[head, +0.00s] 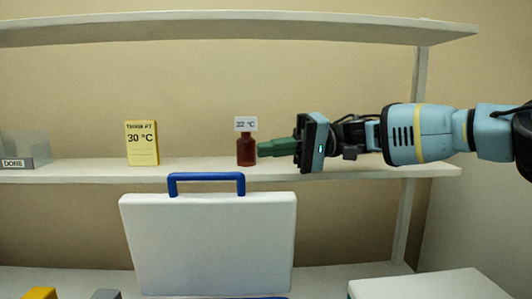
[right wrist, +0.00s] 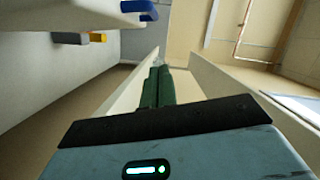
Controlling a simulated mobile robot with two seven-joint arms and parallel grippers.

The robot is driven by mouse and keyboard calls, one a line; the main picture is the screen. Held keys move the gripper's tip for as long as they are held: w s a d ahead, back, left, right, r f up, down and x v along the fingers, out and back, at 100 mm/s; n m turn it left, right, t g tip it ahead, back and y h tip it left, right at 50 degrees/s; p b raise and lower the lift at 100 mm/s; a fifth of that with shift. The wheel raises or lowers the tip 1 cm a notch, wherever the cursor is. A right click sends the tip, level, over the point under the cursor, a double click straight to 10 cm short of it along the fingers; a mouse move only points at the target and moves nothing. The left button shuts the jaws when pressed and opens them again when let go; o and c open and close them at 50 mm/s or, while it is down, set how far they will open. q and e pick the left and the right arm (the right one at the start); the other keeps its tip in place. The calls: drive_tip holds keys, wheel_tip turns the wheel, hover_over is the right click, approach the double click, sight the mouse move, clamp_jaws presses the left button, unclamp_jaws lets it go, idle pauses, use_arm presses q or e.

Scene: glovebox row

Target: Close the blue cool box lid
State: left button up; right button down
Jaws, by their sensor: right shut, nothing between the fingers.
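The cool box lid (head: 210,240) is a white panel with a blue handle (head: 206,178) on its top edge. It stands upright, raised open, in the lower middle of the head view. Only a sliver of blue shows at its foot, so most of the box is hidden. My right gripper (head: 262,149) is shut and empty, above and right of the handle, pointing left. Its green fingers (right wrist: 157,85) are together in the right wrist view, where part of the white lid (right wrist: 100,12) and its blue handle (right wrist: 142,9) show at the top. My left gripper is out of view.
A brown bottle (head: 246,150) with a temperature tag stands on the shelf (head: 200,172) by my right fingertips. Another white lid (head: 430,286) lies flat at lower right.

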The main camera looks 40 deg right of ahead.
drive_tip(key=a, duration=0.3)
drive_tip(key=a+f, duration=0.1)
drive_tip(key=a, duration=0.2)
drive_tip(key=a+p, duration=0.1)
drive_tip(key=a, duration=0.2)
drive_tip(key=shift+w+a+f, duration=0.1)
drive_tip(key=shift+a+f, duration=0.1)
drive_tip(key=shift+f, duration=0.2)
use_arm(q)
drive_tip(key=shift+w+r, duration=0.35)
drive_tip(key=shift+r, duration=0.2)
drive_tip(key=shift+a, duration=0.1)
